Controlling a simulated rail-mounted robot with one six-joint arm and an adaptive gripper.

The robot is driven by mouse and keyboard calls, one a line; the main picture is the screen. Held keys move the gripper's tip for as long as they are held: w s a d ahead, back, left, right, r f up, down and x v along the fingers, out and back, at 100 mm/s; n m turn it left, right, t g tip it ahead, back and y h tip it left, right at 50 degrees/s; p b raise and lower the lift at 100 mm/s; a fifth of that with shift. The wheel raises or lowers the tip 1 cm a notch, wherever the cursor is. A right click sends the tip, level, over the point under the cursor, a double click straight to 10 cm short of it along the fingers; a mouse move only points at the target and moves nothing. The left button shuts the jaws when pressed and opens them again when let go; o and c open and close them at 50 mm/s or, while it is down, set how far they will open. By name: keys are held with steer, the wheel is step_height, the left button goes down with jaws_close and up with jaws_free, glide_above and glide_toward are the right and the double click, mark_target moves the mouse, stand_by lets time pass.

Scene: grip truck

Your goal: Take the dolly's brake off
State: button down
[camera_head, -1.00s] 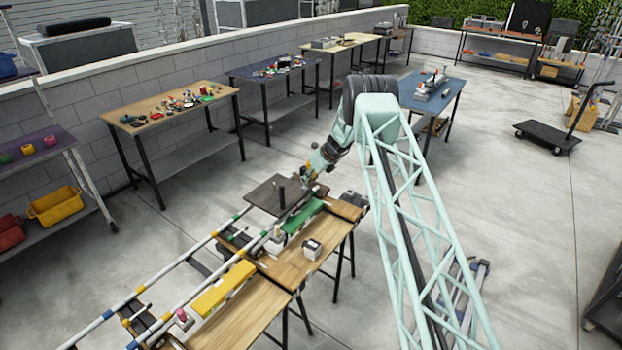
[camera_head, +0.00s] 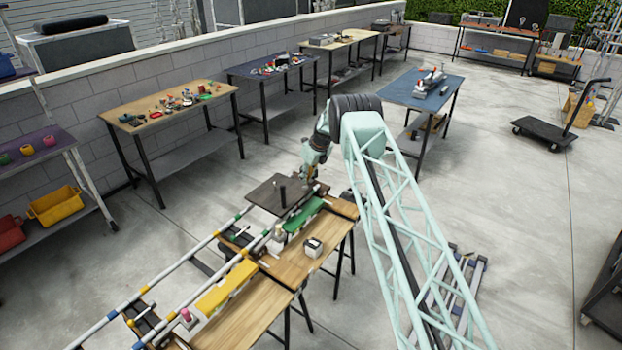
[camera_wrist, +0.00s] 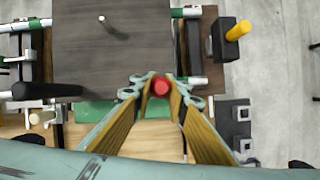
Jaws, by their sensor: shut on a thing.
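The dolly is a dark flat platform (camera_head: 266,192) on the striped rails, with a black post (camera_head: 283,197) standing at its near side. In the wrist view its dark deck (camera_wrist: 100,55) fills the upper left. My gripper (camera_head: 309,177) is at the far right edge of the dolly, pointing down. In the wrist view my gripper (camera_wrist: 161,90) is shut on a red knob (camera_wrist: 160,86) at the deck's lower right edge. The knob looks like the brake's handle; its stem is hidden below it.
A yellow-ended handle (camera_wrist: 238,31) on a dark block stands right of the deck. A green bar (camera_head: 303,215) and a yellow bar (camera_head: 226,287) lie along the wooden tables (camera_head: 290,262). A small dark-topped white box (camera_head: 313,247) sits there.

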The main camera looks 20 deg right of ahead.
steer(key=shift+w+a+r, duration=0.1)
steer(key=shift+w+r, duration=0.1)
steer(key=shift+w, duration=0.05)
stand_by(0.4)
steer(key=c, duration=2.6)
jaws_free()
steer(key=shift+s+a, duration=0.1)
steer(key=shift+c, duration=0.2)
steer(key=shift+f, duration=0.1)
steer(key=shift+s, duration=0.1)
steer(key=v, duration=1.2)
